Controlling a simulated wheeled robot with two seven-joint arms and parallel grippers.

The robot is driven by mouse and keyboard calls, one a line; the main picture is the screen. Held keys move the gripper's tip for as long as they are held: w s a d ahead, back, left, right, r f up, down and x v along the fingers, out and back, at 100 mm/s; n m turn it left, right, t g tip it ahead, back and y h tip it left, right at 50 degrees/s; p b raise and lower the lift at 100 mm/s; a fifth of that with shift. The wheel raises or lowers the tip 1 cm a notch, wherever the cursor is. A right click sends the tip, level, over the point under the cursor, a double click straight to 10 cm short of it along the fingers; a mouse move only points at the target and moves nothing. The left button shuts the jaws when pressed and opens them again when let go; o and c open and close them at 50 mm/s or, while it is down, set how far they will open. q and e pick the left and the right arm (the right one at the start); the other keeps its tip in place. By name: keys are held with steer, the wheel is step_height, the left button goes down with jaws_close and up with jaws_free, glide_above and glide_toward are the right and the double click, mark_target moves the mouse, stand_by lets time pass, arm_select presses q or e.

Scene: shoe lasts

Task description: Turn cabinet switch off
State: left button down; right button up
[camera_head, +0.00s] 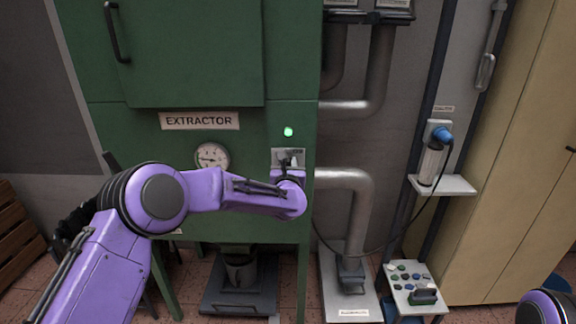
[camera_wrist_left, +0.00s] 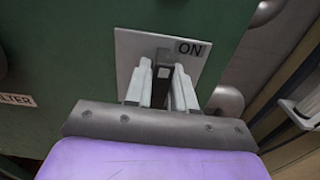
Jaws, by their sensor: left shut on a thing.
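The green cabinet (camera_head: 290,80), labelled EXTRACTOR, stands in front of me. Its switch plate (camera_head: 299,154) is on the lower right of the front, below a lit green lamp (camera_head: 288,132). In the left wrist view the grey plate (camera_wrist_left: 128,52) carries the word ON at its upper right, and the dark switch lever (camera_wrist_left: 162,57) sticks out from it. My left gripper (camera_wrist_left: 163,85) has its two pale fingers on either side of the lever, shut on it. In the head view my wrist hides most of this contact. My right gripper is out of view.
A round gauge (camera_head: 212,157) sits left of the switch. Metal pipes (camera_head: 350,210) run on the right of the cabinet. My right arm shows at the lower right corner.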

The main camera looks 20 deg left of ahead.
arm_select(q)
steer(key=m+b, duration=0.1)
steer(key=m, duration=0.2)
steer(key=shift+d+f+b, duration=0.15)
steer(key=shift+d+b, duration=0.05)
steer(key=shift+b, duration=0.15)
steer(key=m, duration=0.4)
steer(key=f+m, duration=0.1)
steer(key=m, duration=0.4)
steer(key=d+m, duration=0.1)
steer(key=m, duration=0.4)
steer(key=shift+w+f, duration=0.15)
steer(key=shift+m, duration=0.4)
steer(key=c, duration=1)
jaws_free()
steer(key=shift+c, duration=0.2)
